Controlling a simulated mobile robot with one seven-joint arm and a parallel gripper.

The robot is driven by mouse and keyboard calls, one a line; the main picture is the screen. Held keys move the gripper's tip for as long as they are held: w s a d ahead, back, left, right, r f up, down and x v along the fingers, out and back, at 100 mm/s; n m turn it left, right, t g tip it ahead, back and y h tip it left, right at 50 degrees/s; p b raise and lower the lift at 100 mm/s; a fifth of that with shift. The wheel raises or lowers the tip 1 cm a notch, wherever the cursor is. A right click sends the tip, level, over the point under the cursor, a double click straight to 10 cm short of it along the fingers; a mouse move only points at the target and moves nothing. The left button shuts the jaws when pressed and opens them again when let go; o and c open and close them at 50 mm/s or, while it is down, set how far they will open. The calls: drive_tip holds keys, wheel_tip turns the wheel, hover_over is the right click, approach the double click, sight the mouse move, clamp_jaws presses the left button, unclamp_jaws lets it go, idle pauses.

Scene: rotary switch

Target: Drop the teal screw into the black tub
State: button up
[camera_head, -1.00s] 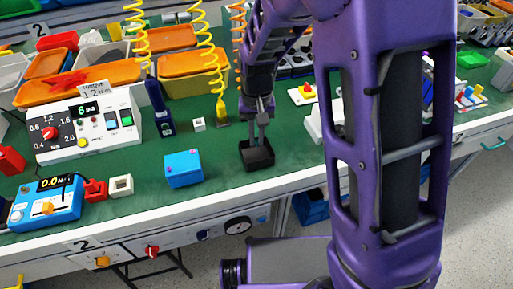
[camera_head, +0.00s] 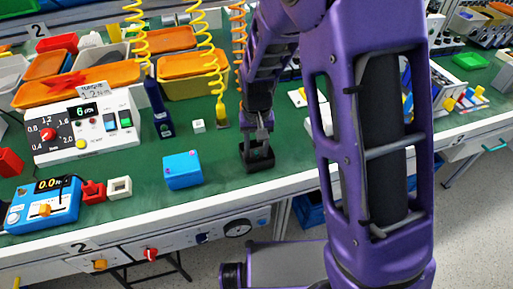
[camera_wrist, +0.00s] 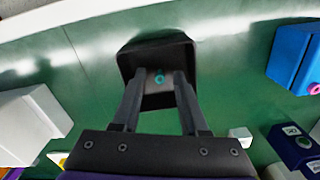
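The black tub (camera_head: 257,165) stands on the green bench near its front edge, and my gripper (camera_head: 258,145) is right over it, pointing down. In the wrist view the tub (camera_wrist: 184,52) is open towards me, and my gripper's two fingers reach over its opening, spread apart. The teal screw (camera_wrist: 159,77) shows end-on between the fingertips, with gaps at both sides, against the tub's inside. I cannot tell exactly how deep it lies. The screw is not visible in the head view.
A blue box (camera_head: 183,172) stands left of the tub, with a small white cube (camera_head: 198,126) behind it. Bare green bench lies around the tub.

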sight(257, 153)
drive_tip(key=shift+r, duration=0.1)
wheel_tip(257, 153, up, 12)
drive_tip(key=p, duration=0.2)
idle(0.3)
idle(0.5)
